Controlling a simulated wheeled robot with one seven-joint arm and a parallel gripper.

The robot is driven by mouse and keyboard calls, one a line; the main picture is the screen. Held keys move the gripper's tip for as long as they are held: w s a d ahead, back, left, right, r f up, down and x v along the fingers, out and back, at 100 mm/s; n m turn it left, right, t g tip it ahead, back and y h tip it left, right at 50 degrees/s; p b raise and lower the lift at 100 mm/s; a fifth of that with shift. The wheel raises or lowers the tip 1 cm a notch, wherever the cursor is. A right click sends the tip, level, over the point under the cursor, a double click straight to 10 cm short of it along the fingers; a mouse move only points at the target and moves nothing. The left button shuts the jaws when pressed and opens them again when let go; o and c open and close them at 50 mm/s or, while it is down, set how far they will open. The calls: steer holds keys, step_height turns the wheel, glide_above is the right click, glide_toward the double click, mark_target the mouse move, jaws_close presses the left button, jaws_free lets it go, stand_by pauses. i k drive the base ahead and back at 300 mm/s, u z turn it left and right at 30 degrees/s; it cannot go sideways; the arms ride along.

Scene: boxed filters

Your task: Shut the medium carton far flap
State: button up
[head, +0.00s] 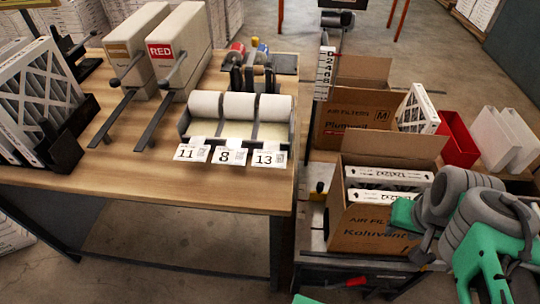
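A carton (345,122) printed with a boxed M and "Plumvent" stands at the back right of the bench. Its far flap (362,70) stands up, and its inside is mostly hidden. A nearer carton (368,228) printed "Koluvent" stands in front of it, with white-edged filters (388,175) inside. Its far flap (395,148) also stands up; any size mark is hidden. My grey and green arm fills the lower right and covers this carton's right side. The end of my arm (408,214) is by its right front; the fingers cannot be made out.
The wooden bench (150,190) on the left carries filters, dispensers and label rolls (240,106). A red bin (457,140) and white filters (505,138) stand right of the cartons. A post with a size scale (325,72) rises left of the back carton.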

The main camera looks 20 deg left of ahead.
mark_target(356, 141)
steer(key=z, duration=1.05)
steer(key=i, duration=0.75)
steer(key=u, duration=1.15)
